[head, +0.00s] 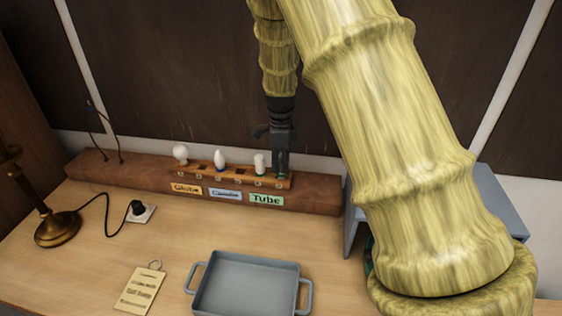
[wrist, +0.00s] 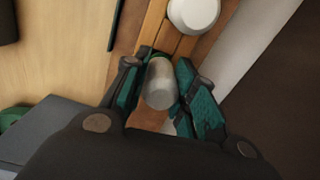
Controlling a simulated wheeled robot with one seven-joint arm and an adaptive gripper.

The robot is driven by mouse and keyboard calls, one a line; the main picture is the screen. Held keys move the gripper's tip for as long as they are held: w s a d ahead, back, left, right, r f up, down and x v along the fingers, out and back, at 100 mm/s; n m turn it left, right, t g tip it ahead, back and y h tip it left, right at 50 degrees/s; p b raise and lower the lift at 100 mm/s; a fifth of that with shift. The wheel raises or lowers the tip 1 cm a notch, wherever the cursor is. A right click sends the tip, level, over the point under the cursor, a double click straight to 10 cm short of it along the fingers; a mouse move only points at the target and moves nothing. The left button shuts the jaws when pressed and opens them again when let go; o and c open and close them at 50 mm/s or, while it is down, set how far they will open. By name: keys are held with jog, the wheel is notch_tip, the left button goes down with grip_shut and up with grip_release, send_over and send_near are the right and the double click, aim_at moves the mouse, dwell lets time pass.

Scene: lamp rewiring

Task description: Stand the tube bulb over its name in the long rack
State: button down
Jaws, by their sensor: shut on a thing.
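The long rack (head: 215,177) is a wooden strip at the back of the table, with blank-looking slots and name plates below its front. The green Tube plate (head: 266,199) is at its right. My gripper (head: 281,170) points down at the rack's right end, behind and above that plate. In the wrist view, my gripper (wrist: 160,88) is shut on a pale grey cylinder, the tube bulb (wrist: 160,82), over the rack's end. Whether its base is seated is hidden. A white bulb (head: 260,163) stands just left of my gripper; it also shows in the wrist view (wrist: 193,14).
A white globe bulb (head: 180,153) and a candle bulb (head: 220,160) stand further left in the rack. A grey tray (head: 248,284), a tag (head: 140,289), and a brass lamp (head: 56,228) with its cord are in front. A grey-blue stand (head: 491,192) is at right.

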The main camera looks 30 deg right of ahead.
jog(key=shift+s+r, duration=0.1)
jog(key=shift+s, duration=0.1)
jog(key=shift+w+f, duration=0.1)
jog(key=shift+f, duration=0.1)
jog(key=c, duration=1.1)
grip_release()
jog(key=shift+r, duration=0.15)
notch_tip(320, 180, up, 12)
jog(key=shift+f, duration=0.1)
